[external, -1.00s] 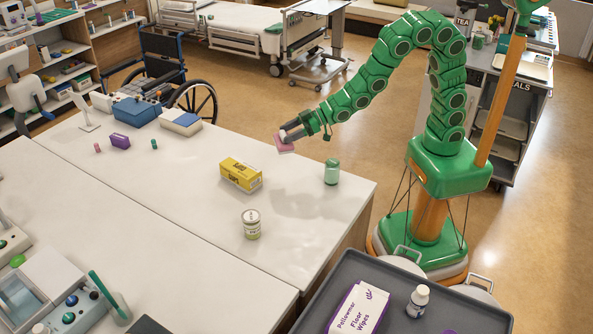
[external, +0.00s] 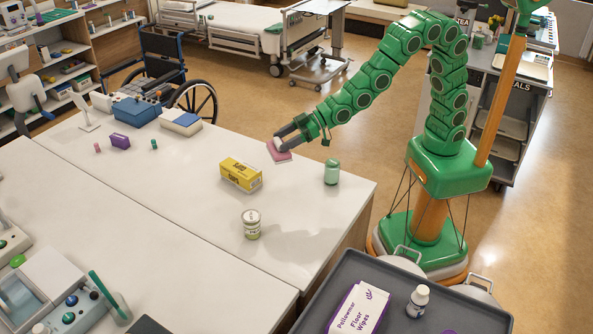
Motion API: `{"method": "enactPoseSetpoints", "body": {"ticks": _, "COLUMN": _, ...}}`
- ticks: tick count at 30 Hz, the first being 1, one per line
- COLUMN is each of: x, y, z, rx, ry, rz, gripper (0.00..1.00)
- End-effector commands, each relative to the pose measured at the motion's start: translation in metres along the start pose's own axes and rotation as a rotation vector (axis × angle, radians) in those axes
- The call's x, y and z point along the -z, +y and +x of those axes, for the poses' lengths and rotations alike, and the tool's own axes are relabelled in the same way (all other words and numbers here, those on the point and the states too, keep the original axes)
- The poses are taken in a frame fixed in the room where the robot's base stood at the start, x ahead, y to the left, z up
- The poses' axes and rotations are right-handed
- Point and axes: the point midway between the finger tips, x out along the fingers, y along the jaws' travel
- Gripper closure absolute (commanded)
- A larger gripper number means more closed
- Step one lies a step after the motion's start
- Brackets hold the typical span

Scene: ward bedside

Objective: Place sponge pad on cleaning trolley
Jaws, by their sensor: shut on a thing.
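The sponge pad (external: 279,153) is a small pink slab in the external view, at the far right part of the white table. My gripper (external: 286,143) is shut on it from above. The pad is tilted; I cannot tell whether its lower edge touches the table. The cleaning trolley (external: 350,275) has a dark grey tray top and stands at the bottom right, in front of my base. On its top are a Floor Wipes box (external: 358,308) and a white bottle (external: 418,301).
The left part of the trolley top is bare. A wheelchair (external: 165,65) stands behind the table.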

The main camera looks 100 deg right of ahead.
Motion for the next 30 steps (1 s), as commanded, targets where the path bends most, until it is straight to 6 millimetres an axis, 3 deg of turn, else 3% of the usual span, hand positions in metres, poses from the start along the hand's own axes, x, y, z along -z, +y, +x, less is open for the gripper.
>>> {"method": "enactPoseSetpoints", "body": {"ticks": 1, "x": 0.004, "y": -0.019, "z": 0.004, "rx": 0.017, "ry": 0.003, "rz": -0.005, "gripper": 0.7}}
{"method": "enactPoseSetpoints", "body": {"ticks": 15, "x": 0.013, "y": -0.179, "z": 0.018, "rx": 0.138, "ry": 0.0, "rz": -0.058, "gripper": 0.7}}
{"method": "enactPoseSetpoints", "body": {"ticks": 23, "x": 0.009, "y": -0.276, "z": 0.009, "rx": 0.216, "ry": 0.001, "rz": -0.089, "gripper": 0.7}}
{"method": "enactPoseSetpoints", "body": {"ticks": 30, "x": -0.001, "y": -0.363, "z": -0.011, "rx": 0.291, "ry": 0.003, "rz": -0.119, "gripper": 0.7}}
